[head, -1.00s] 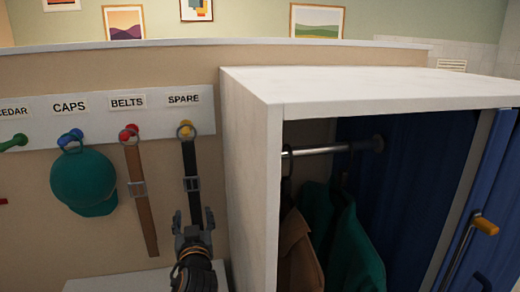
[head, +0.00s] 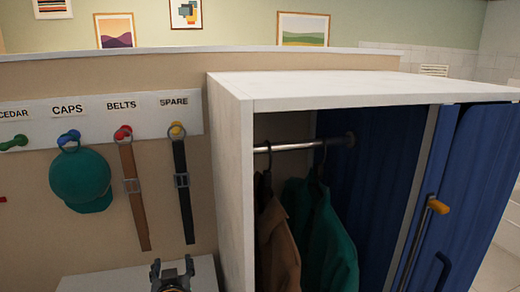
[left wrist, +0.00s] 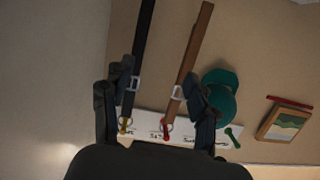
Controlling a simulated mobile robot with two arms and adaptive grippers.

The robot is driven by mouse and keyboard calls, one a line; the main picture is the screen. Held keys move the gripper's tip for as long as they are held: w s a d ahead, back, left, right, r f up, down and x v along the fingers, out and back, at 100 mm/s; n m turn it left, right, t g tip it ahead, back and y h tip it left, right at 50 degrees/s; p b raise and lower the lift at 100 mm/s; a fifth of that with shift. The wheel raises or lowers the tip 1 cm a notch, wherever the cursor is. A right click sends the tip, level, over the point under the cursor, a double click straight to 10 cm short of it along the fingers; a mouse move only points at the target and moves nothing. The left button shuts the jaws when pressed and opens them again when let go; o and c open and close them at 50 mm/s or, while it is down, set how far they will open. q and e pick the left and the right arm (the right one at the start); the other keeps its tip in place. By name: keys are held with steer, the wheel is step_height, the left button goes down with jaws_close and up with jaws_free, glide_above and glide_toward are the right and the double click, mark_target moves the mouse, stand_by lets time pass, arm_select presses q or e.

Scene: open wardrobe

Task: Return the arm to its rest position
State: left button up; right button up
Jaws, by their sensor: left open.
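My left gripper (head: 172,270) is low in the head view, below the black belt, with its fingers apart and nothing between them. The left wrist view shows its two open fingers (left wrist: 155,105) with the belts beyond them. A black belt (head: 182,190) hangs from the yellow peg under the SPARE label. A brown belt (head: 134,195) hangs from the red peg under BELTS. A teal cap (head: 80,180) hangs from the blue peg under CAPS. My right gripper is in neither view.
The white wardrobe (head: 231,150) stands open to the right, with a brown garment (head: 277,245) and a teal garment (head: 327,245) on its rail (head: 300,146). Its blue door (head: 475,190) is at the far right. A pale bench top (head: 100,283) lies below the belts.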

arm_select(q)
steer(key=s+a+f+m+g+h, duration=0.15)
steer(key=s+f+g, duration=0.45)
steer(key=s+f, duration=0.9)
steer(key=s+d+f+m+g+h, duration=0.1)
steer(key=s+m+g+h, duration=0.15)
steer(key=s, duration=0.75)
steer(key=s+d+f+m+g+h, duration=0.1)
steer(key=s+d+f+g, duration=0.15)
steer(key=s, duration=0.75)
step_height(320, 180, down, 26)
steer(key=s+r+g+b, duration=0.1)
steer(key=s+a+f, duration=0.2)
steer(key=s+f, duration=0.6)
steer(key=f, duration=0.1)
steer(key=s+a+f+g+b, duration=0.1)
steer(key=s+f, duration=0.8)
steer(key=f, duration=0.1)
steer(key=shift+a+m, duration=0.3)
steer(key=shift+a, duration=0.1)
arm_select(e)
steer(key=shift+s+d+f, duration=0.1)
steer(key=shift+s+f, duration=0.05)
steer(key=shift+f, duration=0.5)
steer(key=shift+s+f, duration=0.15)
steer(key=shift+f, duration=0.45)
